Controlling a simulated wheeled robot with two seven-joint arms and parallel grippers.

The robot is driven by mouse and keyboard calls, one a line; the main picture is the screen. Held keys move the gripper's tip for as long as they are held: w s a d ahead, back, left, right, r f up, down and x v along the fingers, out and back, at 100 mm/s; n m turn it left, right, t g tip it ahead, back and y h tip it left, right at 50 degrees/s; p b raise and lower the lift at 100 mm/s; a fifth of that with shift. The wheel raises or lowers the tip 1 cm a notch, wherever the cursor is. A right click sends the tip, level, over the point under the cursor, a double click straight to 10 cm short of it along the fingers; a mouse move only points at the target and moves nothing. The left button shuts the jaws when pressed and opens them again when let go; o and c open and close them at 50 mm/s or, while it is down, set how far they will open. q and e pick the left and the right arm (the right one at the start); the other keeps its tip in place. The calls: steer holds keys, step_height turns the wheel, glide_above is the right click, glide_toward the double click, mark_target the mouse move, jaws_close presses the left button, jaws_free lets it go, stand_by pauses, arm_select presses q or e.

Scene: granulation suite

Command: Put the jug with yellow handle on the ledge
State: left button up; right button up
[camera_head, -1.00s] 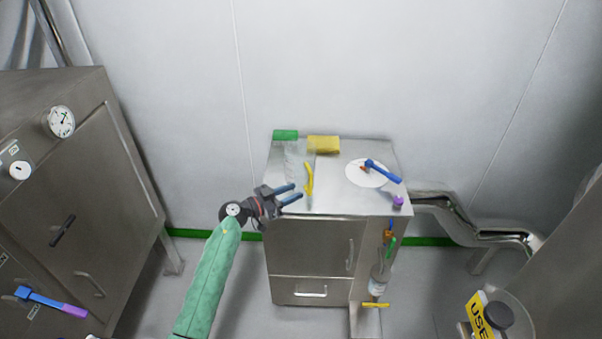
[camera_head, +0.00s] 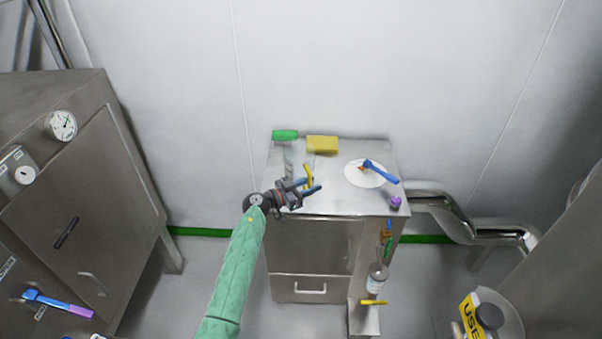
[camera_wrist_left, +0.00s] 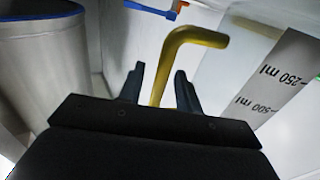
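The jug with the yellow handle (camera_head: 309,177) stands on the steel cabinet top, its clear body (camera_head: 290,165) hard to make out. In the left wrist view the yellow handle (camera_wrist_left: 190,40) is bent, beside a see-through wall with a grey millilitre scale (camera_wrist_left: 272,85). My left gripper (camera_head: 312,187) is open at the cabinet's front edge, close to the handle. In the wrist view the handle shows between the parted fingers (camera_wrist_left: 158,88); contact cannot be told. A narrow metal surface (camera_head: 366,322) juts out low at the cabinet's right; whether it is the ledge is unclear.
The cabinet top (camera_head: 335,202) also holds a green item (camera_head: 285,135), a yellow block (camera_head: 322,144), a white disc (camera_head: 358,180) with a blue-handled tool (camera_head: 384,173), and a purple item (camera_head: 395,202). A bottle (camera_head: 376,284) is low at right. A wall stands behind.

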arm_select(q)
jaws_close()
